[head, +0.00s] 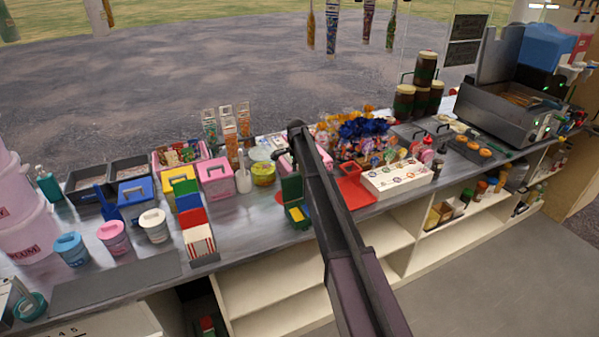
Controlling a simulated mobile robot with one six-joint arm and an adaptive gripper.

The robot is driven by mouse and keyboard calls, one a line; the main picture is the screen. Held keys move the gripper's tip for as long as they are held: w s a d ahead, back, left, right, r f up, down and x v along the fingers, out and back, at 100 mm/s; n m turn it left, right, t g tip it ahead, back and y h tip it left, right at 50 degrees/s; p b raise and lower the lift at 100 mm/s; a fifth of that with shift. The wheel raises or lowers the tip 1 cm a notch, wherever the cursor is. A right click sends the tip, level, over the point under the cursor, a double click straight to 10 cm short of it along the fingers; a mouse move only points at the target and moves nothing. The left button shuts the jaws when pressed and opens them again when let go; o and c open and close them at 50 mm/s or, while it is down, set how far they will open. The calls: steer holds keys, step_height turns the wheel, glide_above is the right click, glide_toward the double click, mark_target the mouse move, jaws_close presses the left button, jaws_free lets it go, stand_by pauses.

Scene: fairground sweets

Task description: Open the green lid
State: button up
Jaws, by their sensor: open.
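A small green box (298,222) with yellow showing inside stands near the counter's front edge, in the middle of the head view. Its green lid (291,189) stands up at the back of the box, raised rather than lying flat over it. My arm comes in from the bottom right and passes just right of the box. My gripper (282,161) shows small and dark just behind the top of the lid, partly hidden, with nothing seen in it. I cannot tell whether it touches the lid.
A red tray (356,194) and a white lollipop stand (396,181) lie to the right. A pink box (215,178), a white canister (243,178) and a striped carton (199,240) stand to the left. Open shelves (270,290) are below the counter.

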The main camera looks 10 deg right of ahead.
step_height(320, 180, up, 12)
steer(key=p, duration=1.1)
steer(key=shift+r+p, duration=0.2)
steer(key=shift+p, duration=0.2)
steer(key=s+d+f+n+b, duration=0.1)
steer(key=s+n, duration=0.3)
steer(key=s, duration=1)
steer(key=s+d+f+n+b, duration=0.2)
steer(key=s+n, duration=0.3)
steer(key=s, duration=0.9)
steer(key=s+d+f+n+b, duration=0.2)
steer(key=s+n, duration=0.3)
steer(key=s, duration=1)
steer(key=shift+d+f+b, duration=0.2)
steer(key=shift+f+b, duration=0.4)
